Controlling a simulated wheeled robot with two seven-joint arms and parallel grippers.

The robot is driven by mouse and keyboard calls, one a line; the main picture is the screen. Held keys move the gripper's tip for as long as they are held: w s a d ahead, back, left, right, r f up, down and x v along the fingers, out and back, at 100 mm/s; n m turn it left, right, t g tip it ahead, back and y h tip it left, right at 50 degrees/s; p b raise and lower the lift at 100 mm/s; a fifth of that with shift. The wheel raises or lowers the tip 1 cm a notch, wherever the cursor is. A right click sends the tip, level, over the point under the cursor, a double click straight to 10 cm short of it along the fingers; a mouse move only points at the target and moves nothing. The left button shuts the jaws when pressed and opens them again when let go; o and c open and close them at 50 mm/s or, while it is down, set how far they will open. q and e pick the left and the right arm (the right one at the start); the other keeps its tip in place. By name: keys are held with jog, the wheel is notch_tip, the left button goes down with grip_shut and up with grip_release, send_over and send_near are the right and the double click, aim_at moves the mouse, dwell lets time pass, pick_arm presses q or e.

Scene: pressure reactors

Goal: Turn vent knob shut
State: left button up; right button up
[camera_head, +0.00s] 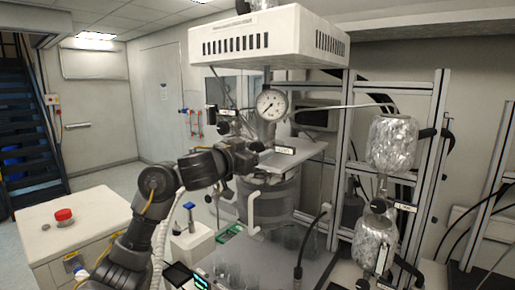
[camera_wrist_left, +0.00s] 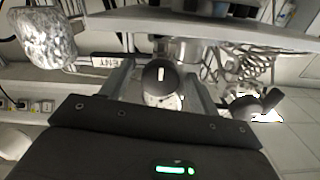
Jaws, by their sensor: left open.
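The vent knob (camera_wrist_left: 160,77) is a round dark knob with a white mark on its face, seen in the left wrist view. A label (camera_wrist_left: 112,61) reading VENT is beside it. My left gripper (camera_wrist_left: 160,90) is open, with one finger on each side of the knob; whether either finger touches it I cannot tell. In the head view my left gripper (camera_head: 250,158) is at the reactor's front, below the pressure gauge (camera_head: 271,104). There the knob is not clearly visible, with the gripper in front. My right gripper is not in view.
Foil-wrapped vessels (camera_head: 391,144) are on the frame (camera_head: 436,130) to the right. Another dark valve handle (camera_wrist_left: 268,103) is near the right finger in the wrist view.

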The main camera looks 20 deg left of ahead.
pick_arm(q)
jog(key=shift+w+d, duration=0.15)
jog(key=shift+w, duration=0.35)
jog(key=c, duration=1)
jog(key=shift+o, duration=0.2)
